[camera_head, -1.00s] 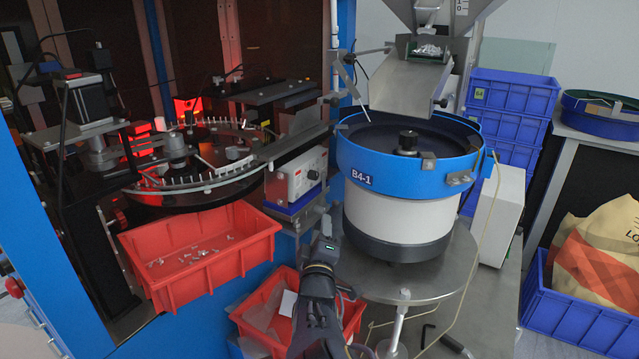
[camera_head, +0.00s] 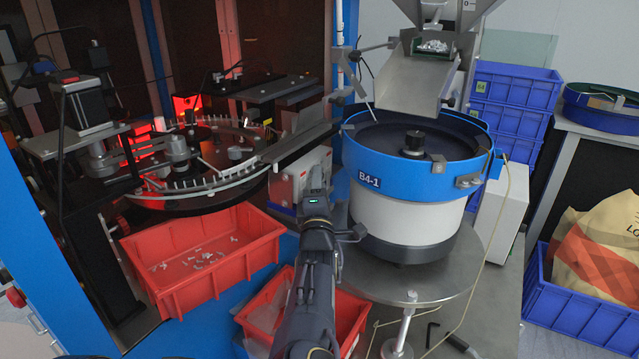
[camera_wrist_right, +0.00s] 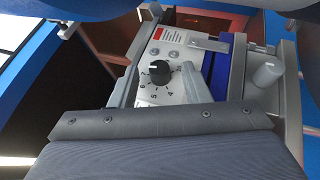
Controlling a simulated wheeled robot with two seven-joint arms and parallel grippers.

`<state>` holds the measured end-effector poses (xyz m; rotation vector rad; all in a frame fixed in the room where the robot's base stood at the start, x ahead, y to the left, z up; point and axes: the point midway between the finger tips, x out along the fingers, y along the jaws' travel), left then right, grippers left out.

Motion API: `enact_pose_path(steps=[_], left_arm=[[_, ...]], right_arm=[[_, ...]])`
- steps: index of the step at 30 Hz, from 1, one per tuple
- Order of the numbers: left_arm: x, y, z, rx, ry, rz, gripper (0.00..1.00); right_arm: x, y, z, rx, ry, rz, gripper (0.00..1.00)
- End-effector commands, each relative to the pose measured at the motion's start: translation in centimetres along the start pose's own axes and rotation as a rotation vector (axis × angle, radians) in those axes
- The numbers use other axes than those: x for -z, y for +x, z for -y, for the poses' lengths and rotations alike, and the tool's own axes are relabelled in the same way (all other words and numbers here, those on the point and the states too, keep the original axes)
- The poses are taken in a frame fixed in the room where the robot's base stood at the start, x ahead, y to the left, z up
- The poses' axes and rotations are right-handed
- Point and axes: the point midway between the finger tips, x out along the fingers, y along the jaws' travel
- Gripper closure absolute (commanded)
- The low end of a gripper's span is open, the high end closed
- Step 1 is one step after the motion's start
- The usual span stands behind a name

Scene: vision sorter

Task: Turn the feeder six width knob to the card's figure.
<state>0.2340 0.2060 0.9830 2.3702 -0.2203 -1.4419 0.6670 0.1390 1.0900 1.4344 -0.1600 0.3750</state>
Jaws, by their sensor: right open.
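In the right wrist view the black width knob (camera_wrist_right: 159,70) stands on a pale control panel, with a printed scale around it; I read 7, 6, 5 and 4. A light mark shows on the knob's left side; its exact setting is too small to tell. My right gripper (camera_head: 317,183) is in front of the control box (camera_head: 290,186) in the head view and hides much of it. It is open. A grey finger (camera_wrist_right: 197,84) shows just right of the knob in the wrist view; whether it touches is unclear. I cannot make out the card. My left gripper is out of view.
The blue-rimmed bowl feeder (camera_head: 408,226) marked B4-1 stands close right of my right gripper. A red bin (camera_head: 205,262) with small parts is at left, under the glass dial (camera_head: 215,190). A lower red bin (camera_head: 352,318) lies behind my right forearm.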

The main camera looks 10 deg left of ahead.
Motion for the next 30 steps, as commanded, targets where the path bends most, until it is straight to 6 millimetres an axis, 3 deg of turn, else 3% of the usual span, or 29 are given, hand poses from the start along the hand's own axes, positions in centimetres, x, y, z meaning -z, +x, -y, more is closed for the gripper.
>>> enact_pose_path(steps=[5, 15, 23, 30], left_arm=[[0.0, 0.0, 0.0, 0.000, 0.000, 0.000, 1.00], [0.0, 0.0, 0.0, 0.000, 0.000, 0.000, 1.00], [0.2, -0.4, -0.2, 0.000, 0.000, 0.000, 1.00], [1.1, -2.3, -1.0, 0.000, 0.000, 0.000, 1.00]], right_arm=[[0.0, 0.0, 0.0, 0.000, 0.000, 0.001, 0.57], [0.0, 0.0, 0.0, 0.000, 0.001, 0.001, 1.00], [-0.1, 0.0, -0.3, 0.023, 0.015, 0.002, 1.00], [-0.1, 0.2, -1.0, 0.133, 0.072, 0.007, 1.00]])
